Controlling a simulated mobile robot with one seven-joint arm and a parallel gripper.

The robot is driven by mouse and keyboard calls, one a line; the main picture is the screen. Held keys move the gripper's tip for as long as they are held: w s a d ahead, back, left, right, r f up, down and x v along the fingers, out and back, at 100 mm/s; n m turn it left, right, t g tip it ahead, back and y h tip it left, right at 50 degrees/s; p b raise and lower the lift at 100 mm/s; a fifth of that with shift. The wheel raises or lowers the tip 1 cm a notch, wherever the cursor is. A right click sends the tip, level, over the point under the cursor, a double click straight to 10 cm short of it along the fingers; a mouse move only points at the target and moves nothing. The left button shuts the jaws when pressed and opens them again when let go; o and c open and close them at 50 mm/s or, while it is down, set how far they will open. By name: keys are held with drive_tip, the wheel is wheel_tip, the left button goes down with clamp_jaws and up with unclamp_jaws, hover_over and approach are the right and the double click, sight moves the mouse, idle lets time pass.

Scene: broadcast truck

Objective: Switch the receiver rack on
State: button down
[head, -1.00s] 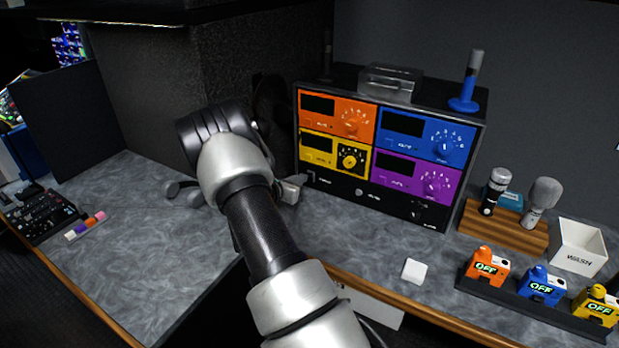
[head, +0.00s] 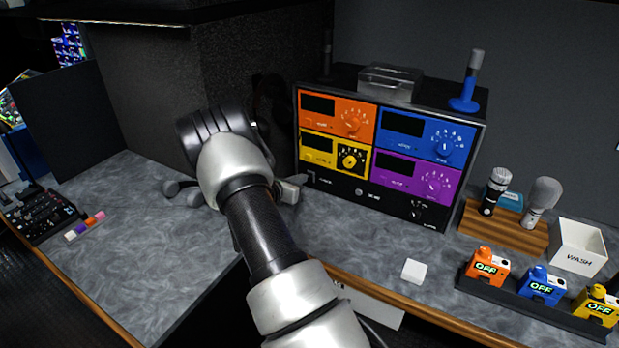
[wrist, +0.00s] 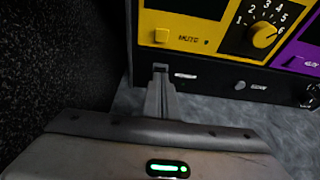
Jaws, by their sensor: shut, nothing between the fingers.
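The receiver rack (head: 333,193) is a black cabinet on the counter with orange, yellow, blue and purple receivers; their display windows are dark. Its black bottom strip holds small controls, including a round button (head: 358,192) in the middle and a knob (head: 416,213) at the right. In the wrist view the bottom strip (wrist: 210,82) crosses below the yellow receiver (wrist: 185,28). My gripper (wrist: 160,72) is shut and empty, its fingertips at the strip's left end, over or against it; contact cannot be told. They hide what lies behind them. In the head view my arm hides most of the gripper.
A clear box (head: 390,82) and a blue-based microphone (head: 468,90) stand on the rack. To the right are a wooden microphone stand (head: 530,238), a white bin (head: 578,247) and several packs marked OFF (head: 487,267). A dark wall (wrist: 60,60) is close left of the gripper.

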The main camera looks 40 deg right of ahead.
drive_tip(key=shift+b+x, duration=1.05)
drive_tip(key=shift+x, duration=0.5)
idle(0.5)
drive_tip(key=p+v, duration=0.1)
drive_tip(key=v, duration=0.6)
idle(0.5)
idle(0.3)
